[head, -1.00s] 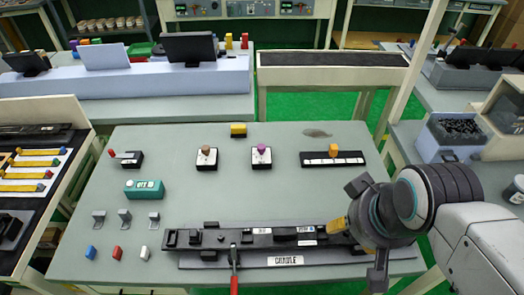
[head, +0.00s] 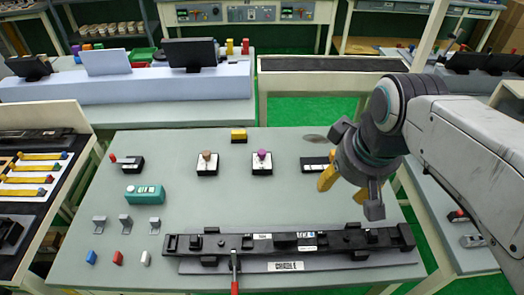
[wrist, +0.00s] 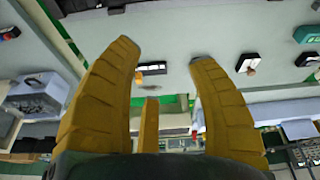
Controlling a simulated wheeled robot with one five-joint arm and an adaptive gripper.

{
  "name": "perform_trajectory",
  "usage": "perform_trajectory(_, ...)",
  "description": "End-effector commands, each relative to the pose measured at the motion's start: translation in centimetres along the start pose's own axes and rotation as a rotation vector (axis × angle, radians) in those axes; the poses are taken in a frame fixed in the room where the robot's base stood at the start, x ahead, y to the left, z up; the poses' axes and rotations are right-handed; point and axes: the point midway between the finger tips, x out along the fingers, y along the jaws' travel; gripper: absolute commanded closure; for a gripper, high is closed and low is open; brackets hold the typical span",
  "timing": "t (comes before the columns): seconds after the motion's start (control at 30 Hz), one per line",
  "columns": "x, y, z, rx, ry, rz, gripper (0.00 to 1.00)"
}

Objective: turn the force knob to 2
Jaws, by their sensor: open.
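Two knobs stand on the grey panel table (head: 180,260) in the head view: a brown knob (head: 207,155) and a purple knob (head: 262,155), each on a black-and-white base. Their markings are too small to read, so I cannot tell which is the force knob or where either points. My gripper (head: 343,188) is open and empty, above the table's right side and to the right of both knobs, touching neither.
A long black fixture (head: 280,242) with a red-handled clamp (head: 235,270) lies along the front. A teal box (head: 145,193), a red-tipped switch (head: 127,162) and a yellow block (head: 238,134) stand on the table. The surface between the knobs and the fixture is clear.

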Motion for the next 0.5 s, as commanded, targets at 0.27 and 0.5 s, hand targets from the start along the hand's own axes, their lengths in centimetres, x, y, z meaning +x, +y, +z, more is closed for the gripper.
perform_trajectory(0.27, 1.3, -0.6, -10.0, -0.184, -0.070, -0.028, 0.47)
perform_trajectory(0.5, 4.7, -1.9, -17.1, -0.341, -0.124, -0.055, 0.47)
